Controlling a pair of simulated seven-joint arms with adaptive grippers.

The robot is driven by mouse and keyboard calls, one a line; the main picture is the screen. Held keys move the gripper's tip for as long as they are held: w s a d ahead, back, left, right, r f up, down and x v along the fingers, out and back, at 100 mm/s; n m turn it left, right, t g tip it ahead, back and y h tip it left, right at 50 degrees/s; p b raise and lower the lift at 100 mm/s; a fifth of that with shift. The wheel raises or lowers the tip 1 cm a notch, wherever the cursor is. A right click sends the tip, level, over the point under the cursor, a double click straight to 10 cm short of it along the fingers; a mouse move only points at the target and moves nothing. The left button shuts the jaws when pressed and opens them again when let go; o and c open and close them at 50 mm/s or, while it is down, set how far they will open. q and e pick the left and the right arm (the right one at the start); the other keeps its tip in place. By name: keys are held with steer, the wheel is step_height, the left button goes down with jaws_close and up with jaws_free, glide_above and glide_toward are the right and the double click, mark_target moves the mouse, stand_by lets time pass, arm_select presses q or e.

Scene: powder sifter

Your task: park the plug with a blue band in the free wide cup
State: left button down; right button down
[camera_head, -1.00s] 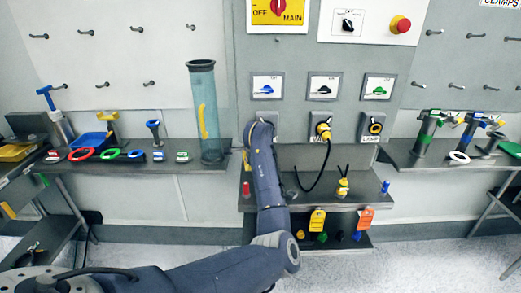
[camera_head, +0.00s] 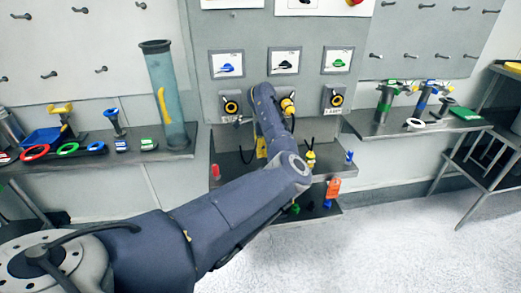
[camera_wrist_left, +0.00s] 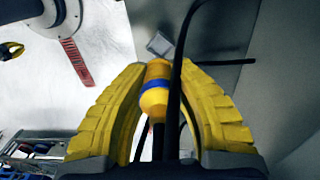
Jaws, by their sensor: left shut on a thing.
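The yellow plug with a blue band (camera_wrist_left: 154,88) sits between the yellow fingers of my left gripper (camera_wrist_left: 155,70) in the left wrist view, which is shut on it. A black cable runs past the plug there. In the head view my left gripper (camera_head: 262,147) shows as a yellow patch beside my arm, in front of the panel and above the shelf (camera_head: 235,180). The held plug cannot be made out there. No free wide cup can be told for sure; my arm hides part of the shelf. My right gripper is not in view.
Another yellow plug (camera_head: 310,158) stands on the shelf, with a red peg (camera_head: 215,172) at left and a blue peg (camera_head: 349,156) at right. A yellow plug (camera_head: 288,105) is in the middle socket. The left socket (camera_head: 230,103) and right socket (camera_head: 334,99) look empty.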

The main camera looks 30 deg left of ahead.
arm_select(q)
steer(key=shift+f, duration=3.2)
steer(key=shift+f, duration=0.85)
steer(key=c, duration=1.2)
jaws_free()
